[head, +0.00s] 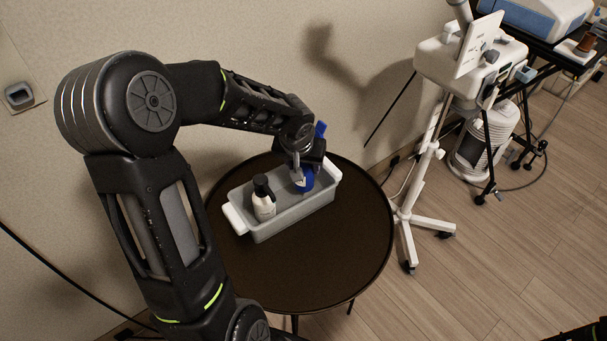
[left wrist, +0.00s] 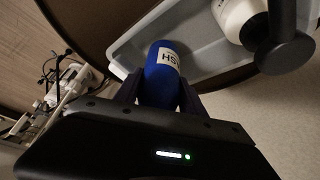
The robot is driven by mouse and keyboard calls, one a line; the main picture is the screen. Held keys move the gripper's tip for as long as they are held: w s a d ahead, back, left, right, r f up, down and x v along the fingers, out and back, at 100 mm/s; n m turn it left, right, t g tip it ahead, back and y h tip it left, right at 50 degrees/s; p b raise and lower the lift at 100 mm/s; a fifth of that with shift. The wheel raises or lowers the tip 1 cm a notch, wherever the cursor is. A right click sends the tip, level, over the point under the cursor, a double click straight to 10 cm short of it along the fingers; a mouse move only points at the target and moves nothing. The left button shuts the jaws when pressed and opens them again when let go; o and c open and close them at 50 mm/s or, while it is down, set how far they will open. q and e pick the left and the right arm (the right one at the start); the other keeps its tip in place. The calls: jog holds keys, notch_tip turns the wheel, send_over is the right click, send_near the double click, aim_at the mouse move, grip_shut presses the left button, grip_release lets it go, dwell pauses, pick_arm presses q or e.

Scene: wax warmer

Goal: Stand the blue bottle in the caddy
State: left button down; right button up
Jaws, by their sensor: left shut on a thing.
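The blue bottle (head: 304,181) is in my left gripper (head: 301,168), which is shut on it. In the left wrist view the blue bottle (left wrist: 162,75) shows between the two fingers, with a white label. The caddy (head: 279,223) is a grey tray with white end handles on the round dark table. In the head view the bottle is over or inside the caddy's right half; I cannot tell whether it touches the floor of the caddy. My right gripper is not in view.
A white bottle with a black top (head: 263,199) stands in the caddy's left half. The round table (head: 330,255) has bare room in front of the caddy. A white wheeled stand (head: 425,150) is to the right of the table, and the wall is close behind.

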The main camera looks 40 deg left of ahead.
aim_at(306, 185)
pick_arm(q)
jog(key=shift+f+b, duration=0.4)
jog(key=shift+f, duration=1.4)
jog(key=shift+f, duration=0.15)
jog(key=c, duration=0.7)
grip_release()
